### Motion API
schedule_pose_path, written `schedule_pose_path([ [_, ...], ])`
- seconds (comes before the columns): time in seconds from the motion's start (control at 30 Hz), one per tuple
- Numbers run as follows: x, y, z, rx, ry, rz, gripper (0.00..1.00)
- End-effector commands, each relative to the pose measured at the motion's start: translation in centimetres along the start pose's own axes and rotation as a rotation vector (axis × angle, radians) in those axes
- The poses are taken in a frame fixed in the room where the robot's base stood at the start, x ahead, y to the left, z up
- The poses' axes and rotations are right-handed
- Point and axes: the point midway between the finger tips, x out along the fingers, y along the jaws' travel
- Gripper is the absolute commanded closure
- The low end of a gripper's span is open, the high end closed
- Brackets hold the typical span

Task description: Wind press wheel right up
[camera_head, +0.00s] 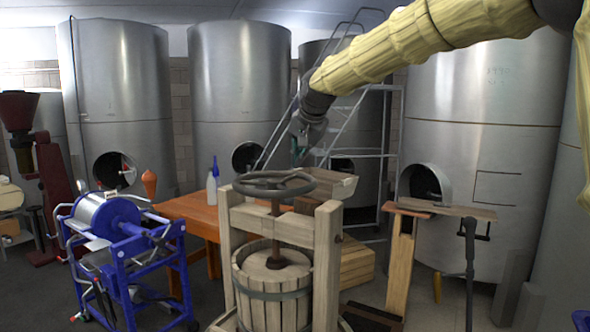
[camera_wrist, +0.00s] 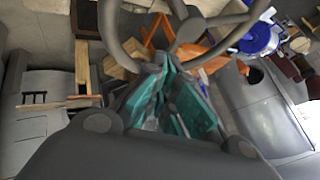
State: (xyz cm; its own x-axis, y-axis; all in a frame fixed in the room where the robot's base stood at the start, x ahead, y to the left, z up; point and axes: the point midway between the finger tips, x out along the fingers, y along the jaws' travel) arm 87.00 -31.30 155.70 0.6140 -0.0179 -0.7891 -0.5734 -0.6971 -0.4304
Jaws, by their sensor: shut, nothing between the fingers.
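The press wheel (camera_head: 274,184) is a dark grey spoked handwheel lying flat on top of a wooden basket press (camera_head: 328,250). A dark screw runs down from it toward the slatted basket (camera_head: 272,290). My gripper (camera_head: 296,158) is above and just behind the wheel's right rear rim in the head view, pointing down. In the wrist view the teal fingers of my gripper (camera_wrist: 172,112) are together and empty. The wheel's rim (camera_wrist: 232,22) crosses the top of that view, beyond the fingertips. Whether the fingertips touch the rim cannot be told.
A blue machine (camera_head: 118,230) stands left of the press. A wooden stand (camera_head: 402,265) is at right. Large steel tanks (camera_head: 240,80) and a ladder (camera_head: 352,130) fill the back.

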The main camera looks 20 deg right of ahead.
Motion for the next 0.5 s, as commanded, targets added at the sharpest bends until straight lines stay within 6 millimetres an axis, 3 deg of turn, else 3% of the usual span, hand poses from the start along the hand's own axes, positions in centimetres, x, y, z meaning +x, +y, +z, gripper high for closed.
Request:
schedule_pose_path([
  [0.17, 1.4, 0.9, -0.7, 0.010, 0.003, 0.007, 1.00],
  [0.5, 6.0, 1.6, -1.1, 0.017, 0.006, 0.011, 1.00],
])
